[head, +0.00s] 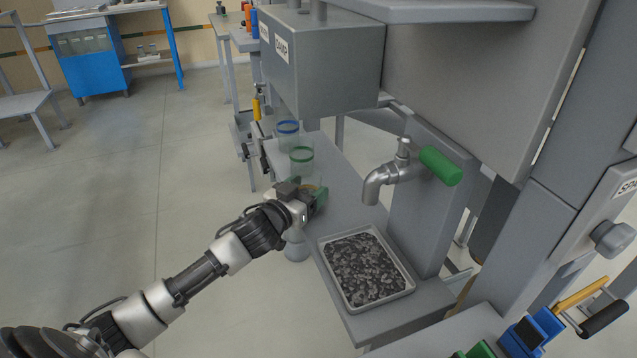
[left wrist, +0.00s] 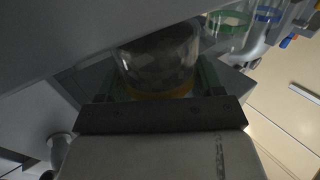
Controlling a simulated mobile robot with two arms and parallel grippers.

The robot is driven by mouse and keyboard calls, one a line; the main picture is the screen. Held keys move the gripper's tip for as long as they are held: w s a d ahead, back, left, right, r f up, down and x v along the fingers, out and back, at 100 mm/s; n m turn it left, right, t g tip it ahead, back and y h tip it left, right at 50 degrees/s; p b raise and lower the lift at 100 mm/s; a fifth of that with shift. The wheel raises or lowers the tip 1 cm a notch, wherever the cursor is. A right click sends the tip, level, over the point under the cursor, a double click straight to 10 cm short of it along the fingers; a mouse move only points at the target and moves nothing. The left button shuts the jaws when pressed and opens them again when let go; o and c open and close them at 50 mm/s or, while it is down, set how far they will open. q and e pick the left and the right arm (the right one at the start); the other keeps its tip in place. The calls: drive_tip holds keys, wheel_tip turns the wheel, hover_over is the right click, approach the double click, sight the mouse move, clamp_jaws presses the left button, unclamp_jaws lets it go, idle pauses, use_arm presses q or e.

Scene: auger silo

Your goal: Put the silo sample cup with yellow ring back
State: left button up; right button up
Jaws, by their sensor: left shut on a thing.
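My left gripper (head: 316,196) is shut on the silo sample cup with yellow ring, just above or at the grey shelf's left edge. In the left wrist view the clear cup (left wrist: 160,58) sits between the fingers, its yellow ring (left wrist: 160,93) close to the palm. In the head view the gripper hides most of this cup. I cannot tell whether its base touches the shelf. A clear cup with green ring (head: 301,168) stands just behind the gripper, and a cup with blue ring (head: 287,133) stands behind that. My right gripper is not in view.
The narrow grey shelf (head: 343,183) runs under the silo. A tray (head: 352,304) of dark grains lies in front. Open floor lies to the left.

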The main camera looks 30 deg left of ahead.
sight(320, 179)
use_arm(q)
drive_tip(key=shift+w+d, duration=0.1)
drive_tip(key=shift+w, duration=0.5)
drive_tip(key=w, duration=0.3)
drive_tip(key=shift+w+d, duration=0.25)
drive_tip(key=shift+s+f+b, duration=0.1)
drive_tip(key=shift+f+b, duration=0.25)
drive_tip(key=shift+s+r, duration=0.1)
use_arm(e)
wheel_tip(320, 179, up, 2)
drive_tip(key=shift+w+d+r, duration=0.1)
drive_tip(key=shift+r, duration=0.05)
use_arm(q)
drive_tip(key=o, duration=1)
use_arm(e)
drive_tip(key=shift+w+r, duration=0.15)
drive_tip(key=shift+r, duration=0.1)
